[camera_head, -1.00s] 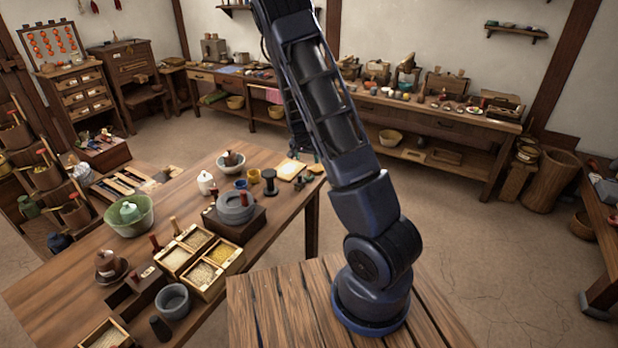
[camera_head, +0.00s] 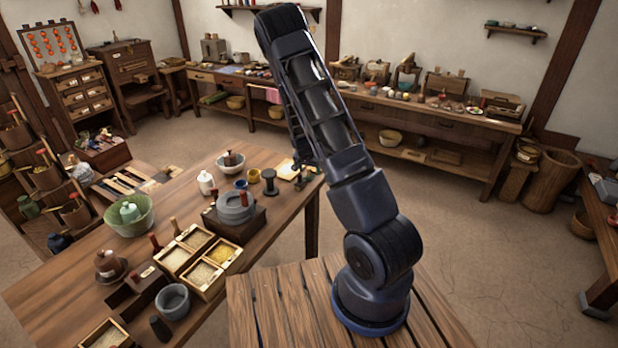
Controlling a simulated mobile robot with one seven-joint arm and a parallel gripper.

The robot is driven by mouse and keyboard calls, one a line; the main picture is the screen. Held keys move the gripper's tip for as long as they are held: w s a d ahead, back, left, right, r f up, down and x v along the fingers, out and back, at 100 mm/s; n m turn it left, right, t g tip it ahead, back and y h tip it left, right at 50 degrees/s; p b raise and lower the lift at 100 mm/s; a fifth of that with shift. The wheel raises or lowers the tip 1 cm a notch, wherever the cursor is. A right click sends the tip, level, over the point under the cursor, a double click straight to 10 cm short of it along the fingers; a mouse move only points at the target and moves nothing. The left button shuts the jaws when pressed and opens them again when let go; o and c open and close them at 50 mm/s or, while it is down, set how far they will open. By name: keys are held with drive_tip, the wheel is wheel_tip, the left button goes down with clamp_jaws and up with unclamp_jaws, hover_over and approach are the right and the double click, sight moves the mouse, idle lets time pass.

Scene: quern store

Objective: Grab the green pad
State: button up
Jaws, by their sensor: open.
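I cannot make out a green pad for certain on the table. My gripper (camera_head: 303,178) is small and dark in the view, low at the far right corner of the long wooden table (camera_head: 262,158). It is open, beside a pale yellow board (camera_head: 286,169). My arm and gripper cover part of that corner, and whatever lies under the jaws is hidden or too small to tell.
A black spool (camera_head: 270,182), a yellow cup (camera_head: 254,176), a blue cup (camera_head: 240,185) and a white jar (camera_head: 206,183) stand near the gripper. A grey quern (camera_head: 235,207), grain boxes (camera_head: 205,275) and a green bowl (camera_head: 130,228) stand nearer.

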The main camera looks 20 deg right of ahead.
drive_tip(key=shift+x, duration=1.25)
drive_tip(key=c, duration=1.1)
drive_tip(key=shift+o, duration=0.2)
drive_tip(key=shift+r, duration=0.15)
